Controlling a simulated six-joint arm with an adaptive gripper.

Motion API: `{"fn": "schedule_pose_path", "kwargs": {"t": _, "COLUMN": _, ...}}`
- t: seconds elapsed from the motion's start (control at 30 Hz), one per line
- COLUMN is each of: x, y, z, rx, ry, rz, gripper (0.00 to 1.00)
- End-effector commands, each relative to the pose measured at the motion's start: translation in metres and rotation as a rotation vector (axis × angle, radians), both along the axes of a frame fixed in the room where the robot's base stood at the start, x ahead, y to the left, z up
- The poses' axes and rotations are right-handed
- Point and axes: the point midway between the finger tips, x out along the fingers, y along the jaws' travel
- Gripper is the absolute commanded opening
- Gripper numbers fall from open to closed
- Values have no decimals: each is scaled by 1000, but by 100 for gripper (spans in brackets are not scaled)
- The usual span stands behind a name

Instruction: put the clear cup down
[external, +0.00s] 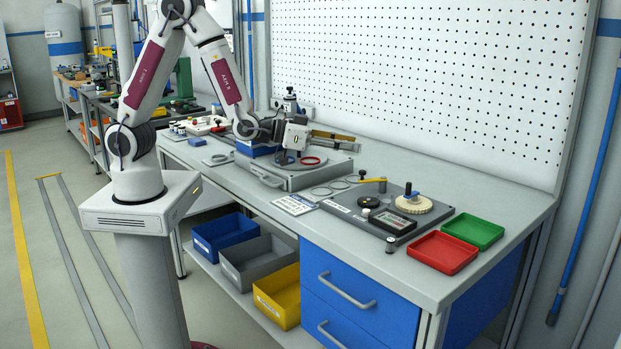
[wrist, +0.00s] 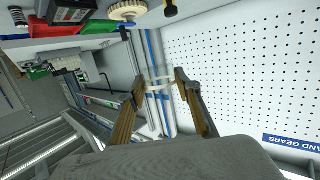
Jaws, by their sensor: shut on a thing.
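My gripper (external: 353,141) is stretched out level to the right above the bench in the external view, its brown fingers side by side. In the wrist view my gripper (wrist: 160,86) is shut on the clear cup (wrist: 158,76), a faint see-through shape between the two fingertips. The cup is hard to make out in the external view against the white pegboard. It is held in the air, clear of the bench top.
Below my gripper is a grey case (external: 300,181) with a red ring (external: 313,161). To the right are a grey fixture plate (external: 345,205) with a cream gear (external: 414,204), a red tray (external: 442,252) and a green tray (external: 473,231). The pegboard (external: 430,80) stands behind.

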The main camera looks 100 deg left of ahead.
Motion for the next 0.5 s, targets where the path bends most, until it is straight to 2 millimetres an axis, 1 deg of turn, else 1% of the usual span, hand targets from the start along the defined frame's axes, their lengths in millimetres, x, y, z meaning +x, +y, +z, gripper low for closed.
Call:
{"fn": "schedule_pose_path", "kwargs": {"t": 0.27, "x": 1, "y": 32, "z": 10, "rx": -1, "ry": 0, "rz": 155, "gripper": 22}}
{"fn": "schedule_pose_path", "kwargs": {"t": 0.5, "x": -5, "y": 59, "z": 15, "rx": -1, "ry": -1, "rz": 293, "gripper": 22}}
